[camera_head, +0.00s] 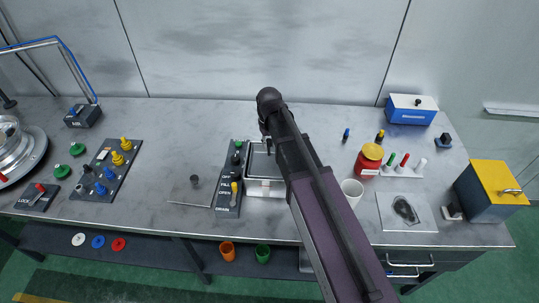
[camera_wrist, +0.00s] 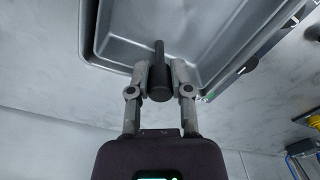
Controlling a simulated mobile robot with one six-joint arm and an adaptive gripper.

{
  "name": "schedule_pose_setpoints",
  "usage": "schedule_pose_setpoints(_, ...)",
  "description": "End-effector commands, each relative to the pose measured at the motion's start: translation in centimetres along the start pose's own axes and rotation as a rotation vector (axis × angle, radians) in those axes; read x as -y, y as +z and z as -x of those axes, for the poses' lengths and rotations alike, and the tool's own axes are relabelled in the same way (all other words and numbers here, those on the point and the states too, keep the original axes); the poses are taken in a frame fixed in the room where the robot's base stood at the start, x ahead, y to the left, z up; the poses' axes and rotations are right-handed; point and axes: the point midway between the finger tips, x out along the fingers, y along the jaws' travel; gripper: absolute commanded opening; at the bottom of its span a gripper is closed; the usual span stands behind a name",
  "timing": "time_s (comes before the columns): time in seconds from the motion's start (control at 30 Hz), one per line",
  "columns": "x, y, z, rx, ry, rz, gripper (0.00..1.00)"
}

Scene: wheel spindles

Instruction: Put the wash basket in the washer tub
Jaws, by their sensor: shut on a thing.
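My gripper (camera_wrist: 160,78) is shut on a dark upright handle (camera_wrist: 158,60) in the wrist view. I take the handle to be the wash basket's. The handle stands against a grey metal basin (camera_wrist: 112,30) with a raised rim; I cannot tell whether this basin is the basket or the washer tub. In the head view the washer (camera_head: 262,187), a white-sided box with a grey top, stands at the middle of the bench. My arm reaches over its right side and hides my fingertips and part of the box.
A black switch panel (camera_head: 227,195) stands just left of the washer. To the right are a white mug (camera_head: 352,191), a red jar (camera_head: 368,160) and a rack of markers (camera_head: 403,168). A thin rod (camera_head: 188,205) lies at left. The back of the bench is mostly clear.

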Motion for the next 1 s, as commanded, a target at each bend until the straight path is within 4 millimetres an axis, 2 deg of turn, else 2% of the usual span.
schedule_pose_setpoints(0.4, 0.1, 0.0, -0.3, 0.000, 0.000, 0.001, 0.00)
schedule_pose_setpoints(0.8, 0.1, 0.0, -3.5, 0.000, 0.000, 0.001, 0.00)
schedule_pose_setpoints(1.0, 0.1, 0.0, -4.5, 0.000, 0.000, 0.002, 0.00)
